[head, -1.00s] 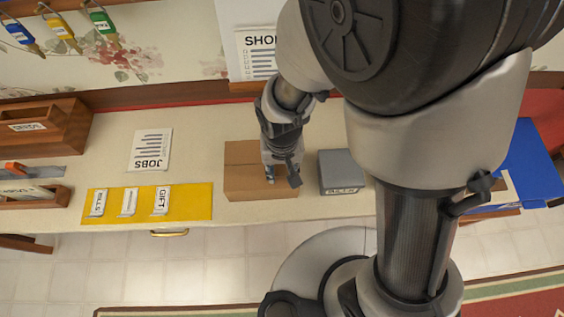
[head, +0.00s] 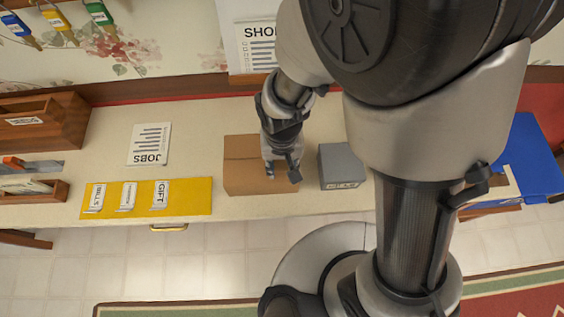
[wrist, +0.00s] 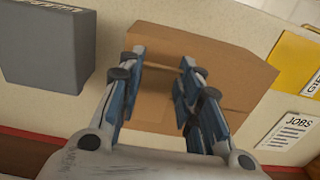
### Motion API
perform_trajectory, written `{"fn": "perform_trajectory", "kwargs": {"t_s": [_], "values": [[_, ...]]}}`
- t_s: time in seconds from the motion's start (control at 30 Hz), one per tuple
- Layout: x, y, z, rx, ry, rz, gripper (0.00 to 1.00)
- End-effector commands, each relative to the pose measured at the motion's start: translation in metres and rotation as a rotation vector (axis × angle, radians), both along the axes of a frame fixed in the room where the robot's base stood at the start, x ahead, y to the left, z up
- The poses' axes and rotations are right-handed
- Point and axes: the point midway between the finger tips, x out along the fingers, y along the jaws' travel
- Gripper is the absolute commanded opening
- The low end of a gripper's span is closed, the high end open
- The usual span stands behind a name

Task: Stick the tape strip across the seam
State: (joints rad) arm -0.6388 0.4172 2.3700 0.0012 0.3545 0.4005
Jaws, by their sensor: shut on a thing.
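A brown cardboard box (head: 240,178) stands near the front of the bench, with a seam (head: 240,158) running left to right across its top. The box also shows in the wrist view (wrist: 230,60). My gripper (head: 283,175) is over the right part of the box top, pointing down. In the wrist view my gripper's blue-padded fingers (wrist: 164,60) have a gap between them, with brown showing there. It is shut on the tape strip, which I cannot pick out clearly against the cardboard. Whether the strip touches the box is not clear.
A grey box (head: 342,166) stands just right of the carton. A yellow mat (head: 195,205) with several labelled packets lies to the left, a JOBS sheet (head: 149,144) behind it. Wooden trays are at far left, a blue folder (head: 533,155) at right.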

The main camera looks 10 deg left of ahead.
Motion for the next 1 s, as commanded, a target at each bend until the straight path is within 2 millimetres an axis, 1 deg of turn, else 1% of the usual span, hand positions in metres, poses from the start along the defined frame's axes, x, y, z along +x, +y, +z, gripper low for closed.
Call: {"fn": "perform_trajectory", "kwargs": {"t_s": [0.5,1.0], "values": [[0.0,0.0,-0.0069,0.0,0.0,0.0,0.23],[-0.0002,-0.0001,-0.008,0.0,0.0,0.0,0.23]]}}
